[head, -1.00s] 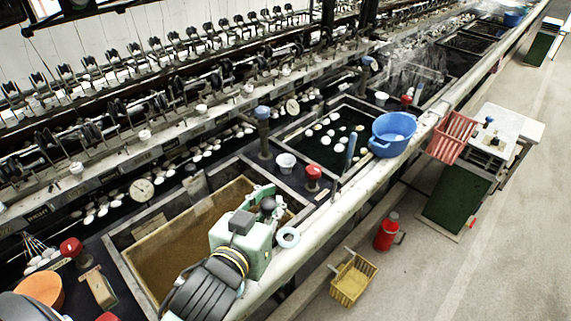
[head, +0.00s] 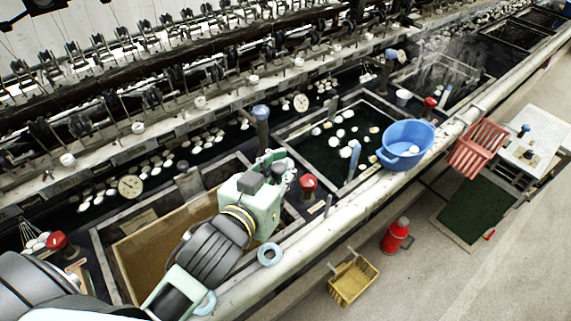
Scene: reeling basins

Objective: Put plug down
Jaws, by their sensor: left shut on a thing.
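My left gripper (head: 277,172) reaches in from the lower left, over the right end of the near basin (head: 108,262) with brown water. It is shut on the plug, which the gripper's own body hides almost completely, so its shape cannot be told. A red-topped knob (head: 308,184) stands just right of the gripper. A blue-topped post (head: 261,113) stands behind it. I cannot tell whether the plug touches anything below. My right gripper is not in view.
A pale blue ring (head: 270,254) lies on the front ledge. A blue tub (head: 408,135) and a red basket (head: 478,148) sit farther right. A yellow basket (head: 353,281) and red flask (head: 396,236) stand on the floor. A second basin (head: 325,160) holds dark water and white cocoons.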

